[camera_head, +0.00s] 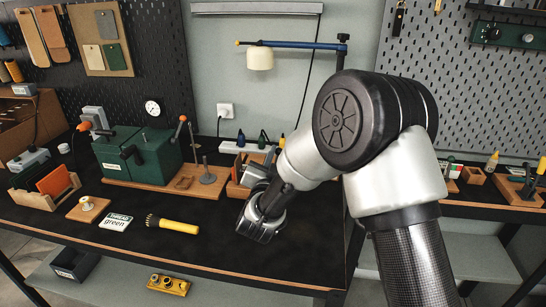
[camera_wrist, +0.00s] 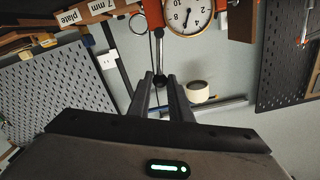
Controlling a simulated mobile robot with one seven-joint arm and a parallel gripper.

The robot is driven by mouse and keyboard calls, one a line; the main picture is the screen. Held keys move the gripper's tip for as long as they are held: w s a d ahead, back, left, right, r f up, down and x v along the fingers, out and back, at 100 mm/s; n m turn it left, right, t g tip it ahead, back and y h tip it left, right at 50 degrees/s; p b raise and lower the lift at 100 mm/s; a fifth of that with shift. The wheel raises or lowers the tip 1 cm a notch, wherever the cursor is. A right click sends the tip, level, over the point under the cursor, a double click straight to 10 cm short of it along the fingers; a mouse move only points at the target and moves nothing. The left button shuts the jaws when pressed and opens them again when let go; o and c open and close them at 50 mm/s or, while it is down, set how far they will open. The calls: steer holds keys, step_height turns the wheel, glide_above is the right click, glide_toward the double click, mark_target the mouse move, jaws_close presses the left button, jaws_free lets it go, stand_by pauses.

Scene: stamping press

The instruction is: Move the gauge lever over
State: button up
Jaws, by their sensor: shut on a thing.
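The lever runs from an orange-red part at the top of the picture to a dark end between the fingers. A round white gauge dial (camera_wrist: 190,14) with black numbers and a needle shows just right of the lever, partly cut off by the picture's edge. In the head view my forearm and hand are low over the bench, and the fingertips and lever cannot be made out there.
A green press (camera_head: 140,156) stands on the bench's left. The front-centre bench is clear.

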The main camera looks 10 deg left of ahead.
steer(key=shift+d+f, duration=0.2)
steer(key=shift+d, duration=0.1)
steer(key=shift+c, duration=0.2)
steer(key=shift+w+d+f+b, duration=0.1)
steer(key=shift+d+f+b, duration=0.1)
steer(key=shift+d+b, duration=0.25)
steer(key=shift+d+f+b, duration=0.2)
steer(key=shift+d+b, duration=0.05)
steer(key=shift+d, duration=0.25)
steer(key=shift+d+f+b, duration=0.4)
steer(key=shift+d+b, duration=0.1)
steer(key=shift+b, duration=0.25)
steer(key=o, duration=0.9)
